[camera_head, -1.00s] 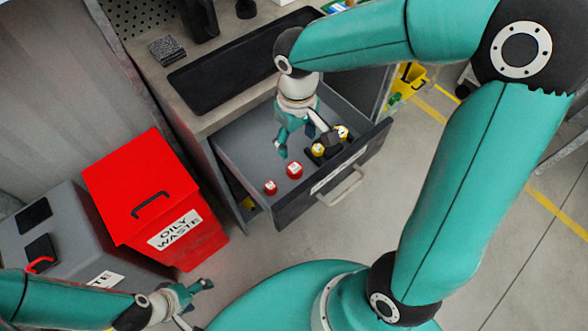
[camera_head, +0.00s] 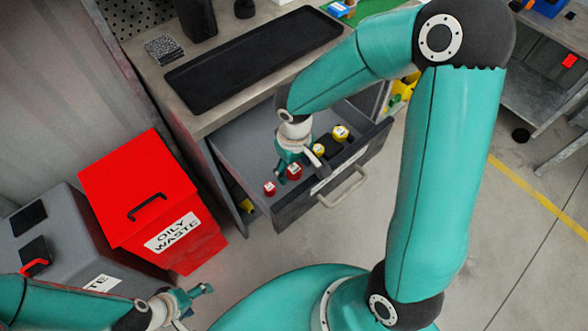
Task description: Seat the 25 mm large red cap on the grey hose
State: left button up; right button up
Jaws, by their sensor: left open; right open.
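A larger red cap (camera_head: 294,172) with a white top mark stands in the open drawer (camera_head: 240,148). A smaller red cap (camera_head: 269,188) stands to its lower left. My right gripper (camera_head: 299,170) reaches down into the drawer, open, with its fingers about the larger red cap. I cannot tell whether they touch it. My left gripper (camera_head: 195,303) is open and empty at the lower left, below the red bin. No grey hose can be made out in this view.
A black tray (camera_head: 255,60) lies on the bench above. A red oily waste bin (camera_head: 140,195) stands left of the drawer. Floor in front is clear.

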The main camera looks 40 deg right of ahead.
jog(key=c, duration=0.8)
jog(key=shift+r, duration=0.1)
jog(key=shift+c, duration=0.2)
